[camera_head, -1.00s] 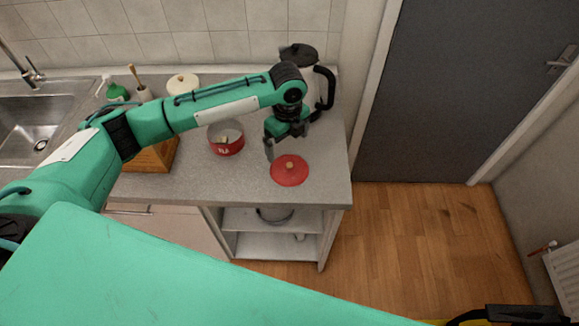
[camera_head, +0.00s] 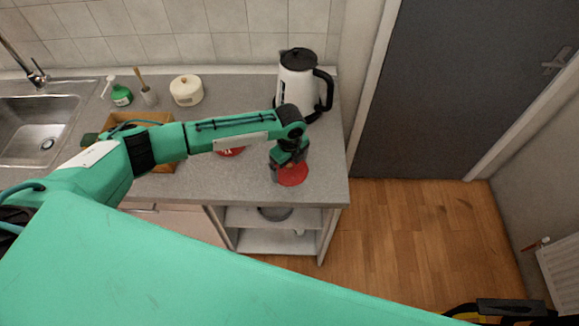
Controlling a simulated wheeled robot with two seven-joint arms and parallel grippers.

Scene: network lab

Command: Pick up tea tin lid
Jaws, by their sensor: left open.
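The tea tin lid (camera_head: 293,177) is a flat red disc lying on the grey counter near its right front corner. My left gripper (camera_head: 288,174) is open directly over it, with a finger at its left side; the gripper hides its middle and knob. I cannot tell whether the fingers touch the lid. The red tea tin (camera_head: 231,152) stands to the left, mostly hidden behind my left arm. My right gripper cannot be made out.
A white and black kettle (camera_head: 298,78) stands behind the gripper. A cream lidded pot (camera_head: 186,91), a green soap bottle (camera_head: 121,96) and a brush holder (camera_head: 149,97) stand at the back. A wooden box (camera_head: 155,117) is beside the sink (camera_head: 45,130).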

